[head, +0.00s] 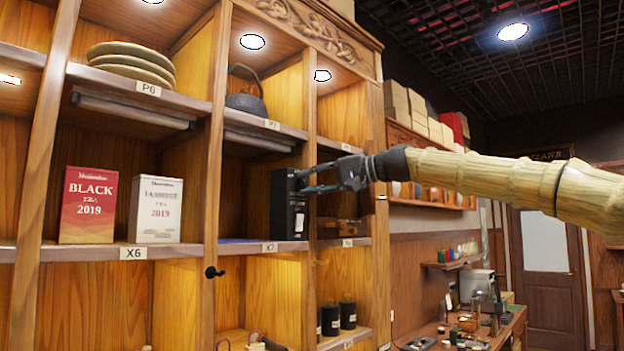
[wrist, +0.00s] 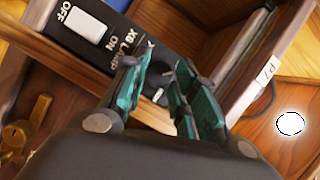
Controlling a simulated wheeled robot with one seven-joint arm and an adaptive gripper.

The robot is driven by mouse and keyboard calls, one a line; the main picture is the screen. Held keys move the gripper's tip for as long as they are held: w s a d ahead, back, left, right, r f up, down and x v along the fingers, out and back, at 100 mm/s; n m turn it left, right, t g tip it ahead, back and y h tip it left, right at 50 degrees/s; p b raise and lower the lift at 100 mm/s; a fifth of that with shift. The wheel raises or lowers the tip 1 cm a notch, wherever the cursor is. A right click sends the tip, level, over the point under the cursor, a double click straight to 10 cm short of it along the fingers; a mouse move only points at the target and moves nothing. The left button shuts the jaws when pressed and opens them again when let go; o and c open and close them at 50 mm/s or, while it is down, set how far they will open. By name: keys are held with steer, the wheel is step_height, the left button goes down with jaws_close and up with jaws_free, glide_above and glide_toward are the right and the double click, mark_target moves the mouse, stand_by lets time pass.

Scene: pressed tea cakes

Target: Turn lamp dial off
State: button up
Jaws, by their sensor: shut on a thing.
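A black lamp control box (head: 288,205) stands upright in the shelf bay marked X7. In the wrist view its black face (wrist: 50,47) carries the words OFF, ON and X8 LAMP, and a white rectangular piece (wrist: 84,26) beside OFF. My gripper (head: 308,180) reaches in from the right and its fingers meet the box near its upper right side. In the wrist view the teal fingertips of my gripper (wrist: 160,72) are at the lower end of the face, closed on the lamp dial. The dial is mostly hidden between the fingers, so its pointing direction cannot be told.
Wooden shelf dividers and boards frame the box closely. A red tea box (head: 89,205) and a white tea box (head: 155,209) stand in the bay to the left. Black canisters (head: 348,314) stand below right.

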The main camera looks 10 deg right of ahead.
steer(key=shift+r+n+h+p, duration=0.1)
steer(key=shift+n+h+p, duration=0.35)
steer(key=shift+n, duration=0.75)
steer(key=shift+h, duration=0.25)
steer(key=o, duration=1)
steer(key=v, duration=1.2)
steer(key=shift+d, duration=0.1)
